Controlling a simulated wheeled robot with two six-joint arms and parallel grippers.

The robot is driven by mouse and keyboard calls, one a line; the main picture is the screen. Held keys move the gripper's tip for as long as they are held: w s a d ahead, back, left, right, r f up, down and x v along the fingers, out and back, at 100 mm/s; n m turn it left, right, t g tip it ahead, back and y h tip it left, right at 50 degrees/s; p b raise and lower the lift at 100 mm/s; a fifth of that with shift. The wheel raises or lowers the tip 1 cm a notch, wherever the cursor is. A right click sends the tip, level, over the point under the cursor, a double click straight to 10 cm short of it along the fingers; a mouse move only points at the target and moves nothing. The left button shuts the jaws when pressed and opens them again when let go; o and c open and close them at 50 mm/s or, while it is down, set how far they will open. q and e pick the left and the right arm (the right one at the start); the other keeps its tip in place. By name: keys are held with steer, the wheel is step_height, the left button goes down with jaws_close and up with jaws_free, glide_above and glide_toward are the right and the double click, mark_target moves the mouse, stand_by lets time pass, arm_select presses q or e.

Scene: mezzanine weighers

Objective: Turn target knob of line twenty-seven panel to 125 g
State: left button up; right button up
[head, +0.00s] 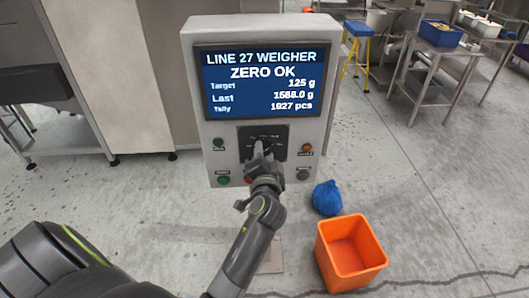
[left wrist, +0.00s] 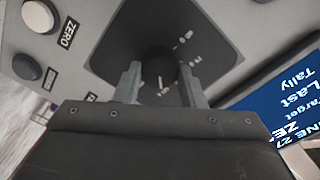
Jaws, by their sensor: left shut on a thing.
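The line 27 weigher panel (head: 328,130) stands upright in front of me in the head view. Its screen (head: 262,80) reads ZERO OK, Target 125 g, Last 1588.0 g and Tally 1927 pcs. Below the screen is a dark dial plate (head: 279,131). My left gripper (head: 262,158) reaches up to it and covers much of it. In the left wrist view the fingers of my left gripper (left wrist: 158,82) are shut on the dark round knob (left wrist: 158,66), one on each side. White marks ring the knob, mostly too blurred to read. My right gripper is not in view.
Round buttons surround the dial, including a green one (head: 223,181) and an orange one (head: 307,149); a ZERO button (left wrist: 38,16) is near my fingers. An orange bin (head: 324,246) and a blue bag (head: 327,198) are on the floor at right. A steel table (head: 436,55) stands behind.

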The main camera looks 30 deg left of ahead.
arm_select(q)
steer(key=shift+r, duration=0.1)
stand_by(0.4)
steer(key=o, duration=1)
steer(key=shift+w, duration=0.1)
